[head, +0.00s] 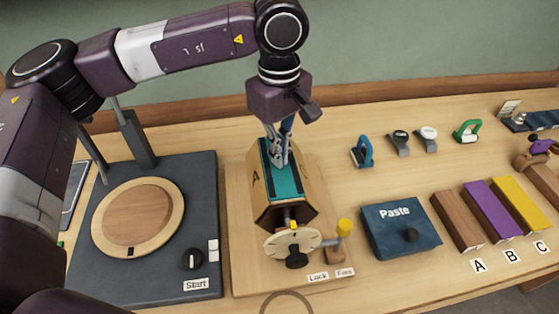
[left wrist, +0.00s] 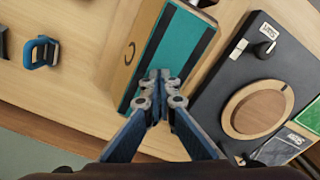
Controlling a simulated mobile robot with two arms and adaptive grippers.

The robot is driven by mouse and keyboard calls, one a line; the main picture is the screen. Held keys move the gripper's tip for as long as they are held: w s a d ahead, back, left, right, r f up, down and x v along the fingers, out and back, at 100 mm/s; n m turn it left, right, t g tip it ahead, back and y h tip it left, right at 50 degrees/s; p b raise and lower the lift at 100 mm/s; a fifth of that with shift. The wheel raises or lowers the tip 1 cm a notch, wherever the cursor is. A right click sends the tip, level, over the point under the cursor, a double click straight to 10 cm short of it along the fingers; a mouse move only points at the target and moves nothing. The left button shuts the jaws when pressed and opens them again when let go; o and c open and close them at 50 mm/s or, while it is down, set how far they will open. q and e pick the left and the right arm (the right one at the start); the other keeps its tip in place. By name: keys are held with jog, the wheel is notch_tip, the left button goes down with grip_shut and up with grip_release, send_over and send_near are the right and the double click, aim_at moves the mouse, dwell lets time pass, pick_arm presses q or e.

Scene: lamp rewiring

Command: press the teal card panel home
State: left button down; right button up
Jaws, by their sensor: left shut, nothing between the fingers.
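My left gripper (head: 281,163) points down at the panel's far part, shut and empty. In the left wrist view its closed fingertips (left wrist: 160,76) overlap the panel's surface; I cannot tell whether they touch it. My right gripper is not in view.
In front of the block are a pale dial (head: 278,242) and a yellow-topped handle (head: 344,229). The dark Start unit (head: 150,270) with a round wooden disc stands left. The blue Paste box (head: 385,243) and coloured bars A, B, C (head: 491,210) are right.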

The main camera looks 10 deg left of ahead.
pick_arm(q)
jog(key=shift+r+p, duration=0.4)
jog(key=shift+r, duration=0.15)
jog(key=shift+r+p, duration=1.3)
jog(key=shift+r, duration=1.6)
